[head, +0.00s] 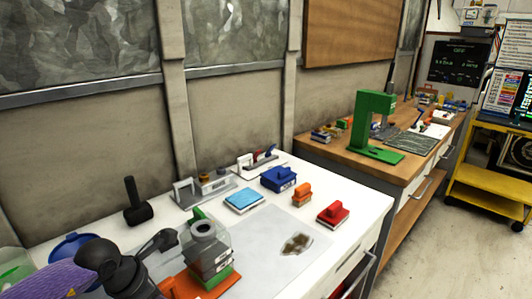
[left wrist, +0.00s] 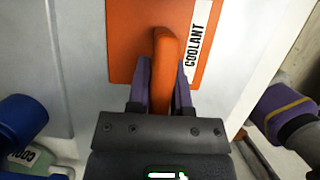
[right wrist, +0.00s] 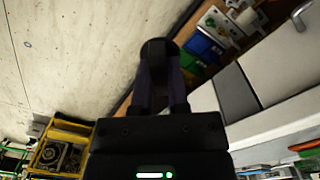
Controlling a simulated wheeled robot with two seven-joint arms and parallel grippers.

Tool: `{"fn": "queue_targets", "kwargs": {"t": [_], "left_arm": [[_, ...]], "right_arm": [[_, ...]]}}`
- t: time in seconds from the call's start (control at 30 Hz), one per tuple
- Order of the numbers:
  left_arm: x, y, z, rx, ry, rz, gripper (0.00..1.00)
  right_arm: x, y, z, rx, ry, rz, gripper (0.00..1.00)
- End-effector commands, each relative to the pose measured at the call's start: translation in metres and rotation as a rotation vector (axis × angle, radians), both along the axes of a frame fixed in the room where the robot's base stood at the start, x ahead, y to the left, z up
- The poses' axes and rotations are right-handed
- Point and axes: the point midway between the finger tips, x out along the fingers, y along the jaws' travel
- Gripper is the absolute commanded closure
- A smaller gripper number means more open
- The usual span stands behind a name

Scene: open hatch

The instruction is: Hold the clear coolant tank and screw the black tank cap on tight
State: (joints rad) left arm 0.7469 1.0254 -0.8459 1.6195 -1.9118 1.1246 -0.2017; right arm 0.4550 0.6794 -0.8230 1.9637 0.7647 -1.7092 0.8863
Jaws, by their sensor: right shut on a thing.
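The clear tank (head: 209,252) stands upright near the front of the white bench, with a grey ring-shaped neck on top. It has green and orange parts at its foot. In the left wrist view, an orange part (left wrist: 133,50) carries a white COOLANT label and an upright orange handle (left wrist: 165,65). My left gripper (left wrist: 164,90) has one finger on each side of this handle; I cannot tell whether they press on it. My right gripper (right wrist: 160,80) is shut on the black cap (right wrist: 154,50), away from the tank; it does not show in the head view.
A black mallet (head: 137,206), a light blue box (head: 243,199), a dark blue block (head: 279,178), an orange block (head: 302,194) and a red block (head: 333,213) stand on the bench. A yellow cart (head: 492,188) stands far right.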

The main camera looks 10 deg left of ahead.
Motion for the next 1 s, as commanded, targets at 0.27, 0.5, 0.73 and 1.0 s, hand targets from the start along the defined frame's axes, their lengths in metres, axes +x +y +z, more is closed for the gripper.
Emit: {"fn": "queue_targets", "kwargs": {"t": [0.27,0.5,0.73,1.0], "left_arm": [[0.0,0.0,0.0,0.0,0.002,0.0,0.13],[-0.001,0.0,-0.001,0.001,0.003,0.0,0.0],[-0.001,0.001,0.001,0.002,0.005,0.0,0.0],[-0.005,0.003,0.012,0.002,0.004,0.0,0.0]], "right_arm": [[0.0,0.0,0.0,0.0,0.0,0.0,1.0],[0.0,0.0,0.0,0.0,0.0,0.0,1.0],[0.0,0.0,0.002,0.0,-0.001,0.0,1.0],[0.0,0.0,0.014,0.0,-0.005,0.0,1.0]]}}
